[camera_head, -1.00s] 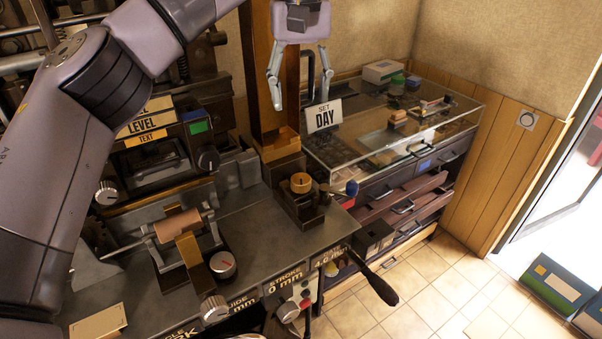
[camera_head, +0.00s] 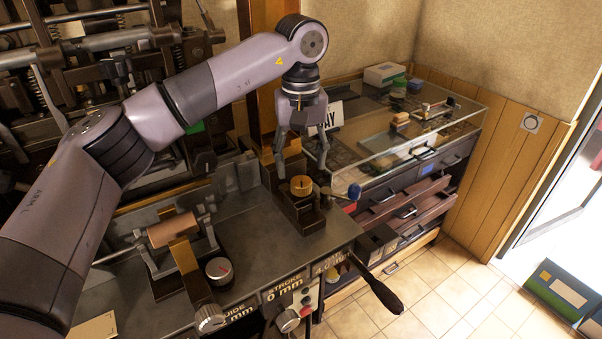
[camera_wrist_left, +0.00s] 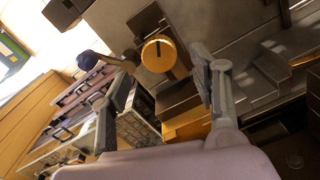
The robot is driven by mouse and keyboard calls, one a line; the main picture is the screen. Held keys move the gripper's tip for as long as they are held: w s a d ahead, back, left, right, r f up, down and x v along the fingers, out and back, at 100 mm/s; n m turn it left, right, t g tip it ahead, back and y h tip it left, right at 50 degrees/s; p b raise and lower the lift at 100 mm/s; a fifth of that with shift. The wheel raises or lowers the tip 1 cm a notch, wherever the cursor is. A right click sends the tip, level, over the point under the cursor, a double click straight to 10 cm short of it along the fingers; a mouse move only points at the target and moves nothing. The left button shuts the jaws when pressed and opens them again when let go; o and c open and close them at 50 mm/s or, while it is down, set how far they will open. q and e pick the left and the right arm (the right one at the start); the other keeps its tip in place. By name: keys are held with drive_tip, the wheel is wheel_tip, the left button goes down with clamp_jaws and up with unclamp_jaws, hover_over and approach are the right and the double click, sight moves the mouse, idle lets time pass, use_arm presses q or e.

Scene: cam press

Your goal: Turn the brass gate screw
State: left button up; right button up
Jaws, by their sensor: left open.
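The brass gate screw (camera_head: 301,186) is a round brass knob with a dark line across its top, set on a dark block at the bench's right end. It also shows in the left wrist view (camera_wrist_left: 158,53), top centre. My left gripper (camera_head: 302,170) is open and points down above the screw, with its fingers apart on either side in the picture. In the left wrist view its two fingers (camera_wrist_left: 153,85) show below the knob with a gap between them. I cannot see any contact. My right gripper is not in view.
A lever with a blue ball (camera_head: 354,191) stands close to the right of the screw. A brass-coloured upright (camera_head: 262,105) rises behind. A glass case (camera_head: 400,135) stands at the back right. A black-handled lever (camera_head: 383,293) sticks out in front of the bench.

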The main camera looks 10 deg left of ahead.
sight(301, 180)
use_arm(q)
drive_tip(key=shift+f+p, duration=0.3)
drive_tip(key=shift+f, duration=1.9)
drive_tip(key=c, duration=1.1)
drive_tip(key=shift+c, duration=0.2)
